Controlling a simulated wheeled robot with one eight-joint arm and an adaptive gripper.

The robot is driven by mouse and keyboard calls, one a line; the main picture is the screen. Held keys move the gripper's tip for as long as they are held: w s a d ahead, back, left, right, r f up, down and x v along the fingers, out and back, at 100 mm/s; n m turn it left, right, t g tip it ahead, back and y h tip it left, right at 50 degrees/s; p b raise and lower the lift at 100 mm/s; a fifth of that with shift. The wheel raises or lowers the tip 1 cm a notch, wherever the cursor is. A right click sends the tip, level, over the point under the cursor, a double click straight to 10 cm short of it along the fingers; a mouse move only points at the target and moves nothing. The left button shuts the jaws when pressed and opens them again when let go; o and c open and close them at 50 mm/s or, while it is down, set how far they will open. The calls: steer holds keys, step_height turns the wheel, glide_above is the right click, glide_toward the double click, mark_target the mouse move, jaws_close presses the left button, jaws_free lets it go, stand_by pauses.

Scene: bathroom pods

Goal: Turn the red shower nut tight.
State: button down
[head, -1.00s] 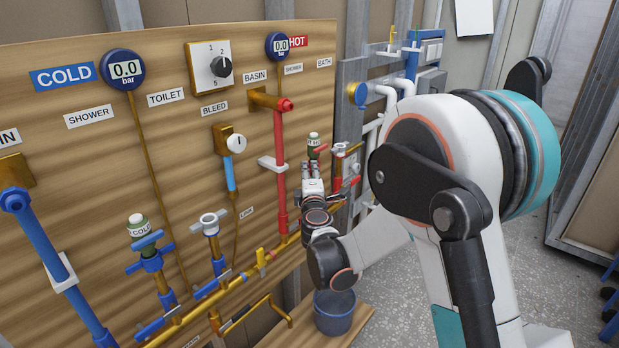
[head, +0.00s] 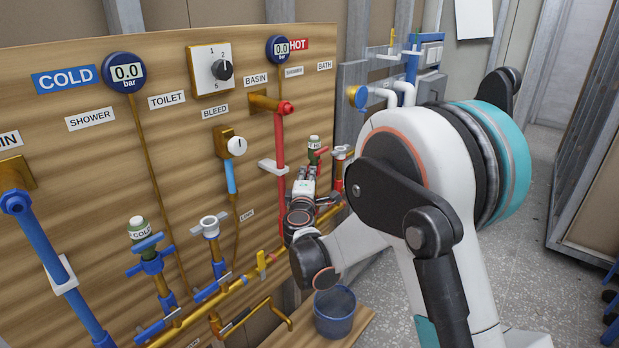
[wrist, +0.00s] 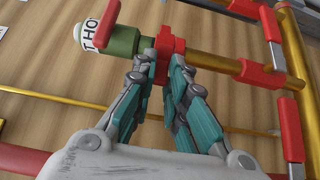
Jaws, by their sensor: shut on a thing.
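The red shower nut (wrist: 165,48) shows in the wrist view at the end of a green valve body (wrist: 124,42), where that body meets a brass pipe (wrist: 205,64). My gripper (wrist: 164,66) has its two teal-padded fingers shut on the nut, one on each side, hiding part of it. A white "HOT" label and a red lever (wrist: 109,20) sit on the valve beyond the nut. In the head view the green-capped hot valve (head: 314,143) stands right of the tall red pipe, with my gripper (head: 322,201) just below it. The nut itself is hard to make out there.
A tall red pipe (head: 280,165) stands close left of my gripper. A blue bucket (head: 334,318) stands low in front. Open floor lies at the right.

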steer(key=shift+w+a+m+h, duration=0.15)
steer(key=shift+a+m+h, duration=0.2)
steer(key=shift+m+h, duration=0.55)
steer(key=c, duration=1.6)
jaws_free()
steer(key=s+a, duration=0.2)
steer(key=s, duration=1)
steer(key=shift+d, duration=0.1)
